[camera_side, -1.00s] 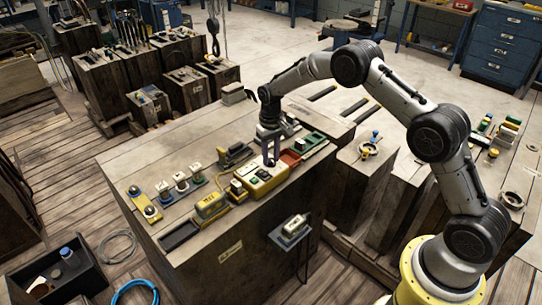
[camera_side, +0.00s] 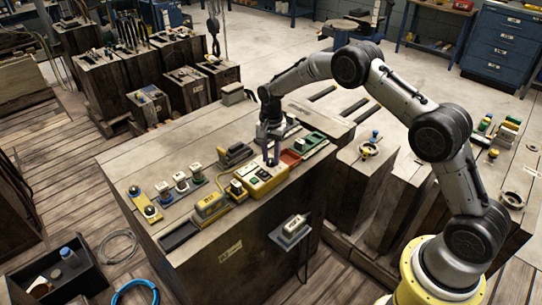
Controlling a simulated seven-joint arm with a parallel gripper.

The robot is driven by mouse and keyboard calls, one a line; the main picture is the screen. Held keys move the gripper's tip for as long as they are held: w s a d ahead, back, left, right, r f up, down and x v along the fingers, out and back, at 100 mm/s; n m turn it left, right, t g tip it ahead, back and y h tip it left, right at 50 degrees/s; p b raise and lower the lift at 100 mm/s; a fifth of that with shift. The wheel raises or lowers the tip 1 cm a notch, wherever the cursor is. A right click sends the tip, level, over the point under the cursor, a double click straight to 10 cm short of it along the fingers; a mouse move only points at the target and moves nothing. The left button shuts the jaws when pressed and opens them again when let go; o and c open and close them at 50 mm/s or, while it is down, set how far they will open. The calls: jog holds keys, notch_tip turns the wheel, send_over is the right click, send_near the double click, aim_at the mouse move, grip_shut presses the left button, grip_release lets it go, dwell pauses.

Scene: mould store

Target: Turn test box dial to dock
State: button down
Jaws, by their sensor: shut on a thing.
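The yellow test box (camera_side: 258,182) sits near the front edge of the wooden bench, with pale and dark controls on its top. My gripper (camera_side: 271,161) points straight down over the back right part of the box. Its purple-grey fingers are shut on a small part on top of the box, which appears to be the dial. The fingers hide most of the dial, so its pointer and the dock mark cannot be read.
A yellow meter-like unit (camera_side: 210,205) and several small knobbed devices stand to the left on the bench top (camera_side: 150,160). A red tray (camera_side: 290,157) and a green device (camera_side: 313,141) lie close on the right. A grey box (camera_side: 294,228) is on the bench's front side.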

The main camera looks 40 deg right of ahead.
aim_at(271, 160)
jog(key=m, duration=0.4)
jog(key=shift+r+m, duration=0.1)
jog(key=shift+m, duration=2.1)
jog(key=c, duration=0.6)
grip_release()
notch_tip(271, 160, up, 14)
jog(key=shift+f, duration=0.1)
